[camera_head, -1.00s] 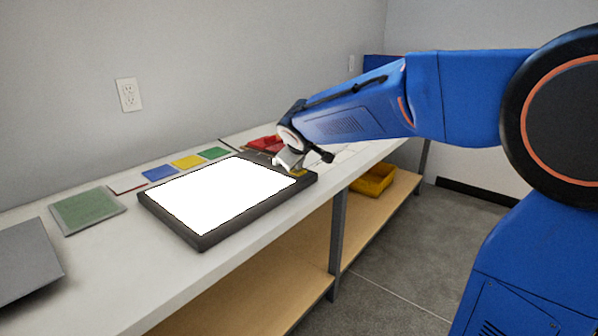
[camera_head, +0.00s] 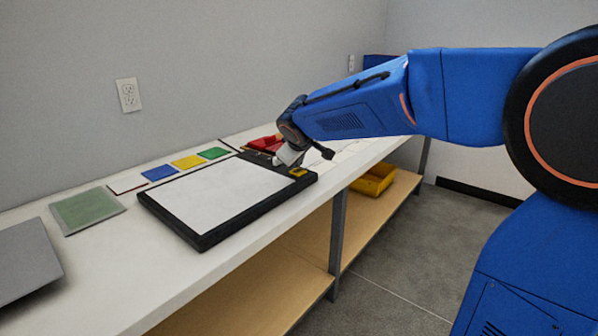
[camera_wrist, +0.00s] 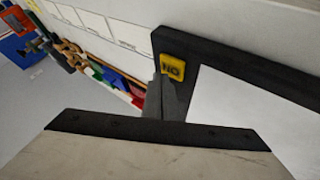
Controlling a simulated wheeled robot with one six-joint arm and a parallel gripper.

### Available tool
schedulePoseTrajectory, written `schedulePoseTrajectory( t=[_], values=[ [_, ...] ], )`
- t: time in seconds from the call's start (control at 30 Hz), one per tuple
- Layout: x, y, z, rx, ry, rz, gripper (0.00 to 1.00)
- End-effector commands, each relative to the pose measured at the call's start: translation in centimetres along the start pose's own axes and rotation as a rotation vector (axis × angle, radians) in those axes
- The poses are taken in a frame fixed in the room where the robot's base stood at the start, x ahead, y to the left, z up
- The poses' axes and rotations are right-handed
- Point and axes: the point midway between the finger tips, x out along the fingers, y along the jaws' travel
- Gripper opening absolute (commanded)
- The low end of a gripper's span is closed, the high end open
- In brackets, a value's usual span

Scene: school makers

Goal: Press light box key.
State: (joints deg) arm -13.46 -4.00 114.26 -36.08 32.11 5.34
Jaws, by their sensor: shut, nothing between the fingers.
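The light box (camera_head: 215,196) lies flat on the white bench, a black frame around a pale panel that is not glowing. Its yellow key (camera_head: 298,172) sits on the frame's right corner. In the wrist view the key (camera_wrist: 172,68) shows dark marking, on the black frame (camera_wrist: 240,62) beside the pale panel. My gripper (camera_head: 287,157) is just above and behind the key, pointing down. In the wrist view my gripper (camera_wrist: 168,102) is shut and empty, its tip close to the key. I cannot tell whether it touches.
Blue (camera_head: 160,172), yellow (camera_head: 188,161) and green (camera_head: 214,153) squares lie behind the light box. A green mat (camera_head: 87,210) and a grey panel (camera_head: 22,262) lie to the left. A red object (camera_head: 264,143) is behind my gripper. A yellow bin (camera_head: 374,180) stands on the lower shelf.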

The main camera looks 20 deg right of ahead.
Motion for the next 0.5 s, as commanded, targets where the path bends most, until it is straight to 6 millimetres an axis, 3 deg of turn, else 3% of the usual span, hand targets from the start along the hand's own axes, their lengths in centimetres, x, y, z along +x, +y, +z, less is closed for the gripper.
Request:
schedulePoseTrajectory(
  t=[0.5],
  values=[
    [-2.4, 1.8, -1.8, 0.000, 0.001, 0.001, 0.00]
  ],
)
